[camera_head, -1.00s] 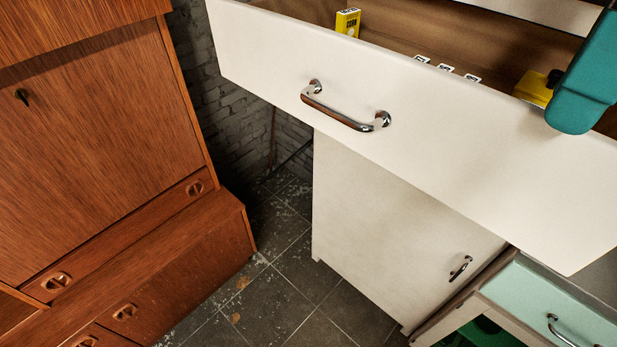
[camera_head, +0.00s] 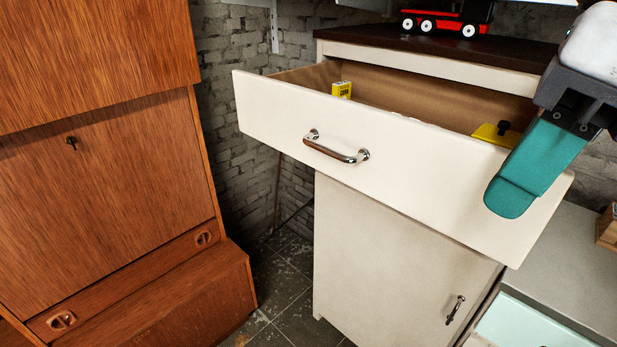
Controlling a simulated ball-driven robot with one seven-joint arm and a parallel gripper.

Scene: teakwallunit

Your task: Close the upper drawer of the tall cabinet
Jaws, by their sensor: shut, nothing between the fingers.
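The tall cabinet (camera_head: 385,262) is white with a dark top and stands in the middle. Its upper drawer (camera_head: 420,160) is pulled well out, and its white front with a chrome handle (camera_head: 336,149) faces me. Inside the drawer are a yellow box (camera_head: 341,90) and a yellow item with a black knob (camera_head: 492,134). My gripper (camera_head: 512,197) has teal fingers and is shut and empty. It shows in front of the right part of the drawer front, away from the handle. I cannot tell whether it touches the front.
A brown wooden wall unit (camera_head: 110,180) stands close on the left. A red and black toy vehicle (camera_head: 448,20) is on the cabinet top. A lower grey-topped unit (camera_head: 560,262) stands to the right. Tiled floor (camera_head: 290,300) shows between the wall unit and the cabinet.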

